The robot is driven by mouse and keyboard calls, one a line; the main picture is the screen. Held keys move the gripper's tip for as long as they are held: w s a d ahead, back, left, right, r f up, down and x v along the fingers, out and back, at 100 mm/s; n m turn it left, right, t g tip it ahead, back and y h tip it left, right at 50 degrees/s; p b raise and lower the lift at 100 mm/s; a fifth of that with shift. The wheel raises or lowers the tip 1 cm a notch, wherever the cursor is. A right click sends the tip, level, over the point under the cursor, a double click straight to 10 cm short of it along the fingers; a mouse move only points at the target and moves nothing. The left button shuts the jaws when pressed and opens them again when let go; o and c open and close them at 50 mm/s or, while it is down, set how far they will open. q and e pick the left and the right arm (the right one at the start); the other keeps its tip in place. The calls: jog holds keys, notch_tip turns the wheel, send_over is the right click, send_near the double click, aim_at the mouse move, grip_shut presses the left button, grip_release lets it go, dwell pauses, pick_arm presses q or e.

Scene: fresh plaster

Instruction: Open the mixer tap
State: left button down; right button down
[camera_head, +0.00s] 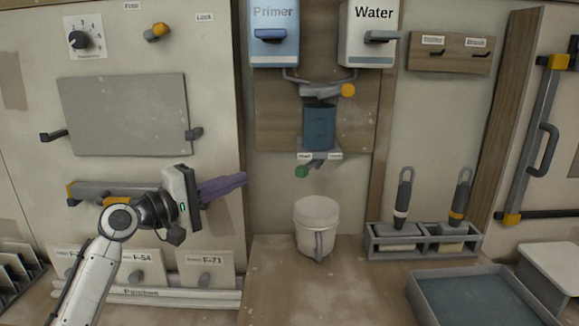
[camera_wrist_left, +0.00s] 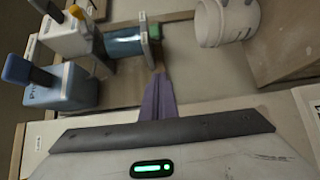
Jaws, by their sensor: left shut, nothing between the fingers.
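The mixer (camera_head: 319,125) is a blue-grey cylinder on the wooden back panel. Under it is the mixer tap, a small dark lever with a green end (camera_head: 302,171) pointing down and left, below two small labels. The green end also shows in the left wrist view (camera_wrist_left: 154,31), beyond my fingers. My left gripper (camera_head: 241,181) has purple fingers, shut and empty, pointing right toward the tap. A clear gap separates the fingertips from the green end. The same fingers show in the left wrist view (camera_wrist_left: 158,78). My right gripper is not in view.
A white bucket (camera_head: 316,215) stands on the bench below the tap. Primer (camera_head: 274,38) and Water (camera_head: 369,40) tanks hang above. A rack (camera_head: 400,251) with two handled tools and a blue-filled tray (camera_head: 480,300) stand right. A grey bar (camera_head: 118,190) is behind my left arm.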

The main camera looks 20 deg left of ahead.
aim_at(310, 165)
pick_arm(q)
jog(key=w+d+p, duration=0.1)
jog(key=w+d, duration=0.6)
jog(key=d, duration=0.1)
jog(key=shift+w+d+r, duration=0.15)
jog(key=shift+d+r, duration=0.05)
jog(key=shift+d, duration=0.1)
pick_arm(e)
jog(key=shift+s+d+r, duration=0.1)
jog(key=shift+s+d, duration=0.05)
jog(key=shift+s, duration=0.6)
pick_arm(q)
jog(key=shift+d+p, duration=0.1)
jog(key=shift+p, duration=0.25)
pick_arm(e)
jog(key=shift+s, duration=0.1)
